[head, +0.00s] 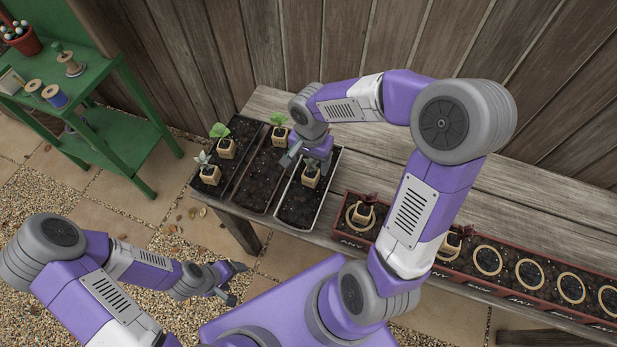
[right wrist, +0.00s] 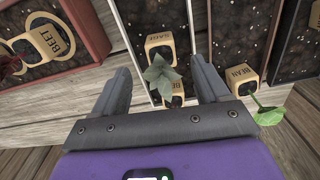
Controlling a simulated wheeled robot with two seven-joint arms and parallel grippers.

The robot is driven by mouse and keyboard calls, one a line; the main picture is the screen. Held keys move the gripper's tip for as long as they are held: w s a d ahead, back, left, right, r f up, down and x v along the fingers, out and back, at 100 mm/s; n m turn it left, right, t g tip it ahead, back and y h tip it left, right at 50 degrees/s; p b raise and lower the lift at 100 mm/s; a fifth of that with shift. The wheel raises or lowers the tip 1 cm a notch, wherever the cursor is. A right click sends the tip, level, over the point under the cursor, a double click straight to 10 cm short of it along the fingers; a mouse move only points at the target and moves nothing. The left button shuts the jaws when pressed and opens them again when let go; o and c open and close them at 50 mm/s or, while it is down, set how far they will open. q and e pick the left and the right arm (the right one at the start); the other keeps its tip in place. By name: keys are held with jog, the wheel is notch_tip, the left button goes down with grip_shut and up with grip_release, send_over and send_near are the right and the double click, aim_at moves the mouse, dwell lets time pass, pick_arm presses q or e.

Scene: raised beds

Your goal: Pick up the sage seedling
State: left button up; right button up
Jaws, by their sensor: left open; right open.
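The sage seedling (right wrist: 162,75) has grey-green pointed leaves and a tan pot marked SAGE (right wrist: 160,42) in the right wrist view. In the head view its pot (head: 311,180) stands upright in the white-rimmed tray (head: 281,221). My right gripper (head: 307,158) is over this tray. In the right wrist view its fingers (right wrist: 161,72) are open, one on each side of the leaves, with nothing gripped. Another tan pot (right wrist: 173,97) shows partly behind the leaves. My left gripper (head: 234,281) is open and empty, low over the gravel, away from the bench.
A bean seedling (right wrist: 240,76) stands close by in the brown-rimmed tray. The left black tray (head: 238,182) holds two seedlings. A red planter (head: 335,222) with beets and several empty rings runs along the right. A green stand (head: 125,145) is at left. The bench behind the planter is clear.

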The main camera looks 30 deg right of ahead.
aim_at(310, 175)
notch_tip(310, 175, down, 8)
jog(key=shift+a+r+b, duration=0.1)
jog(key=shift+r+b, duration=0.1)
jog(key=shift+b, duration=0.9)
jog(key=c, duration=1.1)
